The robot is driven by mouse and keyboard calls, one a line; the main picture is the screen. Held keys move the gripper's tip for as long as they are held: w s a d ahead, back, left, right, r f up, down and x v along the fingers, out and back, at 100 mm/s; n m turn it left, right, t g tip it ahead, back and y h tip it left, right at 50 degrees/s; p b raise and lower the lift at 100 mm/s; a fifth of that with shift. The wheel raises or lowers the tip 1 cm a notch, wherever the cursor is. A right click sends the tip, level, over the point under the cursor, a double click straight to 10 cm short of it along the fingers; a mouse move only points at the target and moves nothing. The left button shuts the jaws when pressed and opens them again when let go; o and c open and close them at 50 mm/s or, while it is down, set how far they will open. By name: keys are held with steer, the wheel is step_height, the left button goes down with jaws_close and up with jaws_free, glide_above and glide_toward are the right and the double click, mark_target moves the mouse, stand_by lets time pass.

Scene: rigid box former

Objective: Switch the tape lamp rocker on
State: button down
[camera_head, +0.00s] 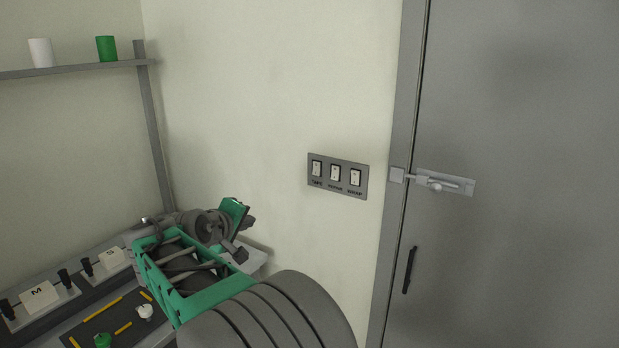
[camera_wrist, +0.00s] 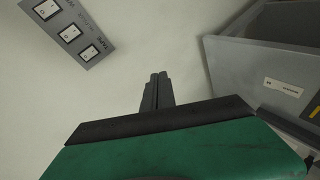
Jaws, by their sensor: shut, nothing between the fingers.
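A grey switch panel (camera_head: 338,191) with three white rockers is on the pale wall, left of the door. The tape rocker (camera_head: 317,169) is the leftmost, above the label TAPE. In the wrist view the panel (camera_wrist: 86,14) is at the upper left, turned on its side, and the tape rocker (camera_wrist: 91,53) is its lowest switch. My gripper (camera_wrist: 158,78) is shut and empty, pointing at bare wall beside the panel. In the head view my gripper (camera_head: 249,223) is low and left of the panel, apart from it. I cannot tell which way the rocker is set.
A grey door (camera_head: 520,120) with a slide bolt (camera_head: 445,183) is on the right. A shelf (camera_head: 75,70) with white and green cups is at the upper left. A bench with fixtures (camera_head: 40,295) is at the lower left. The wall around the panel is clear.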

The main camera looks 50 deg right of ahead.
steer(key=s+d+r+g+h, duration=0.35)
steer(key=d+r+h, duration=0.2)
steer(key=d, duration=0.35)
steer(key=p, duration=0.4)
glide_toward(315, 174)
steer(key=shift+n+y, duration=0.25)
steer(key=shift+n, duration=0.05)
steer(key=d, duration=0.6)
steer(key=shift+w+d, duration=0.25)
steer(key=shift+d, duration=0.15)
steer(key=shift+f, duration=0.1)
